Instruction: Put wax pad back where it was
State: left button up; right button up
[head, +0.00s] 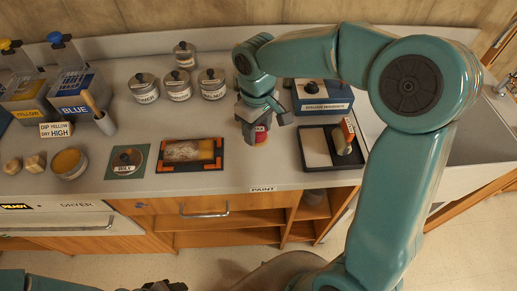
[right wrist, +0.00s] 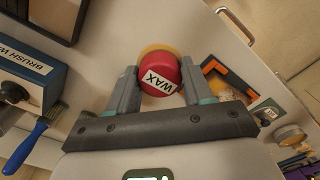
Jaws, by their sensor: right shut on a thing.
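The wax pad (head: 261,138) is a round red-topped piece with a white WAX label and a yellowish underside. In the right wrist view the wax pad (right wrist: 160,72) sits between the fingers of my right gripper (right wrist: 153,85), which is shut on it. In the head view my right gripper (head: 259,128) points down near the counter's front half; I cannot tell whether the pad touches the counter. A green square mat (head: 143,151) with a dark round centre and a small white label lies to the left. My left gripper (head: 165,286) barely shows at the bottom edge.
A black frame with orange corners (head: 190,167) lies between the mat and my right gripper. A black tray (head: 318,170) and blue box (head: 325,105) are on the right. Lidded jars (head: 178,92) stand behind. A round yellow-topped tin (head: 69,163) stands left of the mat.

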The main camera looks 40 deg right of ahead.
aim_at(258, 129)
notch_tip(258, 129, down, 9)
jog(key=shift+d+r, duration=0.1)
jog(key=shift+r, duration=0.1)
jog(key=o, duration=1)
jog(key=shift+f, duration=0.1)
notch_tip(258, 129, up, 12)
jog(key=shift+r, duration=0.2)
